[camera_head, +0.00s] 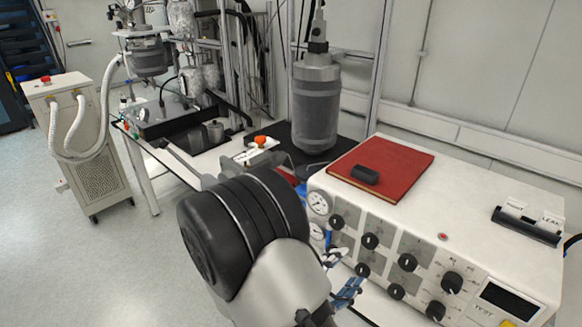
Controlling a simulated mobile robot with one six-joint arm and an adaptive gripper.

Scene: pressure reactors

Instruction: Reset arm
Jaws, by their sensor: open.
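My arm (262,235) fills the lower middle of the head view, with a thick black joint and a pale link. It covers part of the bench and the left edge of the control box. My gripper cannot be made out; the arm's far end is hidden or out of frame. Small metallic and blue parts (347,291) show just right of the arm, and I cannot tell what they are.
Right of the arm stands a white control box (475,205) with gauges and knobs. A red book (381,170) lies on it under a small black object (365,175). A grey reactor cylinder (315,105) stands behind. A wheeled unit (82,140) stands left; floor there is clear.

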